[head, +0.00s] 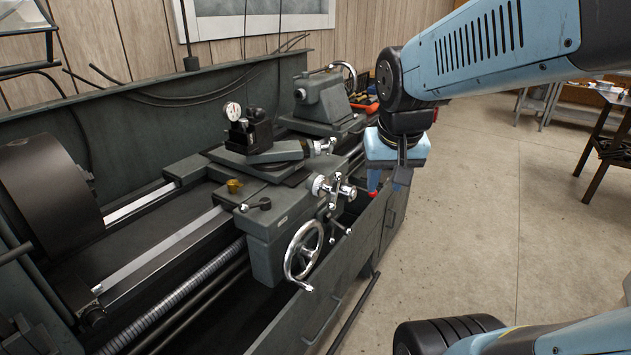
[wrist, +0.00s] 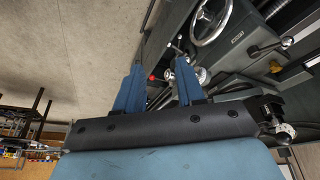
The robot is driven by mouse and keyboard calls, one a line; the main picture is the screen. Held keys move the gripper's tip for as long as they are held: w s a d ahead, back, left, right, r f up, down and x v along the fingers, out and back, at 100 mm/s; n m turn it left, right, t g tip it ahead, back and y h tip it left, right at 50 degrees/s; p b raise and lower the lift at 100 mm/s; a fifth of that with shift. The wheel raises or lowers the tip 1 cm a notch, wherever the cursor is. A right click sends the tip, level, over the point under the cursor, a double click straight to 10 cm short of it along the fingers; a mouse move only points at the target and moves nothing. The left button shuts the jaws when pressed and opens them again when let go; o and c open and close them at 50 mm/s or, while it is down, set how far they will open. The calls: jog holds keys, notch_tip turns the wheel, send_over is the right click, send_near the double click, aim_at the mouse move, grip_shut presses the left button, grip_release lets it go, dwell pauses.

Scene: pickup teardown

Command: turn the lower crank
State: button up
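The lathe carriage carries two chromed cranks at its front. The lower crank (head: 333,188) is a hub with ball-ended arms on the carriage's front face; the upper crank (head: 322,146) sits on the slide above and behind it. My gripper (head: 387,186) hangs to the right of the lower crank, fingers pointing down, apart from it. In the wrist view, the two blue fingers of my gripper (wrist: 158,75) are spread with nothing held between them. The lower crank (wrist: 201,76) shows just beyond the right finger, which partly covers that area.
A large spoked handwheel (head: 304,250) stands below and left of the lower crank, with a thin lever (head: 340,227) beside it. A small red knob (wrist: 152,77) shows between my fingers. The concrete floor (head: 480,220) is clear to the right.

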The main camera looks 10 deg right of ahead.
jog(key=w+d+f+m+g, duration=0.25)
jog(key=w+f, duration=0.25)
jog(key=f, duration=0.3)
jog(key=m+t+y, duration=1.1)
jog(key=m+y, duration=0.3)
jog(key=m, duration=1.2)
send_near(335, 196)
jog(key=shift+w+d+r+x, duration=0.1)
jog(key=shift+r+x, duration=0.05)
jog(key=shift+x, duration=1.65)
jog(key=shift+w+d+r+x, duration=0.15)
jog(key=shift+x, duration=1.6)
jog(key=shift+w+d+r+x, duration=0.1)
jog(key=shift+r+x, duration=0.05)
jog(key=shift+x, duration=1.65)
grip_shut()
